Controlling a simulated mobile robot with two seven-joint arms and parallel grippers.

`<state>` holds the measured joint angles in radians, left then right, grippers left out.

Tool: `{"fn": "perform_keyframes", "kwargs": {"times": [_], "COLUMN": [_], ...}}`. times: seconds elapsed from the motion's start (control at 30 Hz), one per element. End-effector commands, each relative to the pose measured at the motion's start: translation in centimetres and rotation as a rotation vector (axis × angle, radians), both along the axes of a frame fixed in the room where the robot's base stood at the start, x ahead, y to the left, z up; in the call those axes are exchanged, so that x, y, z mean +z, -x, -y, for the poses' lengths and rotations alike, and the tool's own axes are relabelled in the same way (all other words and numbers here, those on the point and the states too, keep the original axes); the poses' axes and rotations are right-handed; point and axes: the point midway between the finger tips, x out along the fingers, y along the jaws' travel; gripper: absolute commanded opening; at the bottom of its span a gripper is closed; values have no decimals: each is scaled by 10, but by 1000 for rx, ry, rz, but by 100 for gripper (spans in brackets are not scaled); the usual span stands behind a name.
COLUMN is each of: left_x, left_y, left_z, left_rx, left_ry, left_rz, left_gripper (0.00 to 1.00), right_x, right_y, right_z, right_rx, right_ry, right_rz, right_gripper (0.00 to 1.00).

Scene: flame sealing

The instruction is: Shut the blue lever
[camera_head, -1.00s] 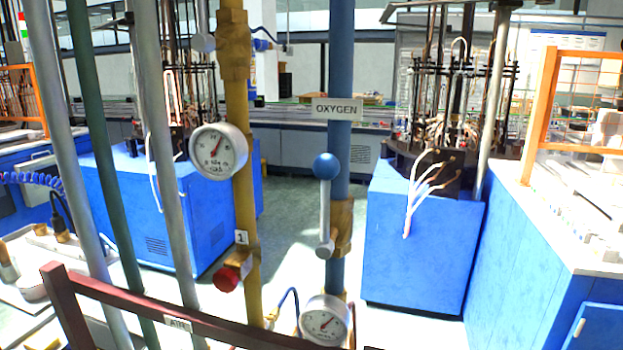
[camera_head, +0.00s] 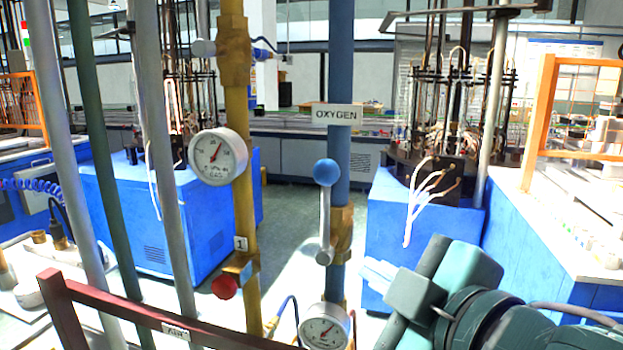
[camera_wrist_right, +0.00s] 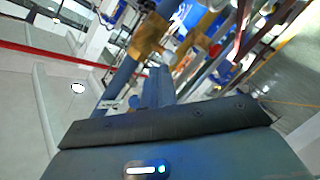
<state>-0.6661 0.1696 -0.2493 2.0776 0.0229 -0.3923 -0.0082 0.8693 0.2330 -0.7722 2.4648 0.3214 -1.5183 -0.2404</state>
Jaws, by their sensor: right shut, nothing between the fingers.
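The blue lever is a silver handle with a blue ball knob (camera_head: 326,172), on a brass valve (camera_head: 340,235) of the blue pipe labelled OXYGEN (camera_head: 340,60). The handle points up, roughly along the pipe, with its pivot at the lower end. My right gripper (camera_head: 372,274) is at the lower right of the head view, right of and below the lever and apart from it. Its fingers are shut and empty. They also show in the right wrist view (camera_wrist_right: 158,88), with a blue pipe (camera_wrist_right: 120,84) and brass fitting beyond them. My left gripper is not in view.
A yellow pipe (camera_head: 244,130) with a gauge (camera_head: 218,157) and red knob (camera_head: 224,286) stands left of the lever. Another gauge (camera_head: 323,326) sits below the lever. A dark red rail (camera_head: 110,313) crosses the lower left. A blue cabinet (camera_head: 385,215) stands behind, right of the lever.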

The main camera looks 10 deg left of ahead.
Motion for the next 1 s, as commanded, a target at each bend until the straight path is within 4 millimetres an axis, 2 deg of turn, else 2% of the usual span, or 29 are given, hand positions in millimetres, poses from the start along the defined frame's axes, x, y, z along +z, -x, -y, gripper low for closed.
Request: {"fn": "perform_keyframes", "kwargs": {"times": [0.03, 0.1, 0.2, 0.33, 0.6, 1.0], "left_x": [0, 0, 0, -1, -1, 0], "left_y": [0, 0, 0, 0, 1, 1], "left_z": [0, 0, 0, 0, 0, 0], "left_rx": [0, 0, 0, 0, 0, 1], "left_ry": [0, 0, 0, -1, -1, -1], "left_rz": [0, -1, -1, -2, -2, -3], "left_gripper": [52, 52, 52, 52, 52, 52], "right_x": [22, 42, 63, 80, 90, 91], "right_y": [9, 21, 36, 51, 61, 59], "right_z": [-10, -21, -34, -43, -48, -51], "right_rx": [39, 85, 131, 162, 176, 176], "right_ry": [55, 133, 240, 355, 456, 455], "right_rz": [99, 210, 351, 488, 593, 591], "right_gripper": [0, 0, 0, 0, 0, 0]}}
